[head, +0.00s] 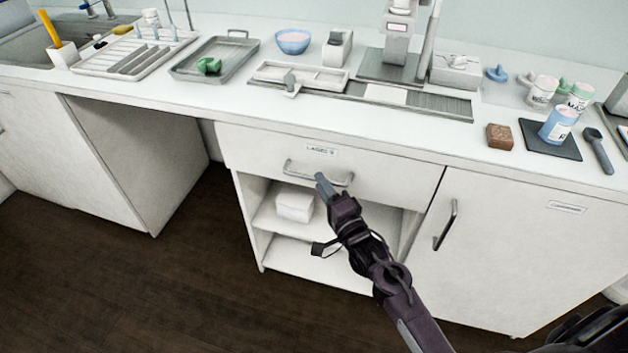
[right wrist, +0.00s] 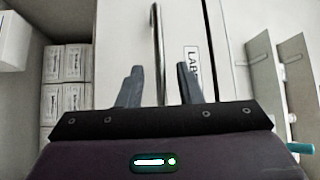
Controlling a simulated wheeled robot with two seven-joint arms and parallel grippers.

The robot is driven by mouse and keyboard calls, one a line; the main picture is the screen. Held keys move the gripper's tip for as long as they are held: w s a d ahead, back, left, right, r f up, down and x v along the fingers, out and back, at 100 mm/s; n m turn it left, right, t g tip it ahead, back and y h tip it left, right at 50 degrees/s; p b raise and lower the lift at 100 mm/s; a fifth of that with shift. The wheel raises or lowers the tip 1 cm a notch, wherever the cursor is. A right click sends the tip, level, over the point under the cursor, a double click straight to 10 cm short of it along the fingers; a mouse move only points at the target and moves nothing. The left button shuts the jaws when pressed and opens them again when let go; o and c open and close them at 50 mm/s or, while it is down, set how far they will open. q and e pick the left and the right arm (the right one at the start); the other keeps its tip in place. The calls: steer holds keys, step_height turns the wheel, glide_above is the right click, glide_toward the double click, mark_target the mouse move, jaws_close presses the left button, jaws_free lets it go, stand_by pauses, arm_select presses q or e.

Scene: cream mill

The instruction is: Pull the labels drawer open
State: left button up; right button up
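The labels drawer (head: 390,180) is a white front under the counter and looks shut. It bears a small label (head: 321,150) and a grey metal bar handle (head: 291,168). My right gripper (head: 321,181) is at the handle, overlapping its middle in the head view. In the right wrist view my right gripper (right wrist: 160,70) has its two fingers apart, with the handle (right wrist: 156,35) running between them. I cannot tell whether the fingers touch the bar. Part of the label (right wrist: 192,70) shows beside one finger. My left gripper is not in view.
An open shelf below the drawer holds a white box stack (head: 294,204). A cupboard door (head: 520,240) with its own handle (head: 446,225) is to the right. Dark floor (head: 150,290) lies clear at left.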

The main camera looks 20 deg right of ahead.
steer(key=shift+x, duration=1.6)
steer(key=shift+a, duration=0.15)
steer(key=shift+c, duration=0.3)
jaws_close()
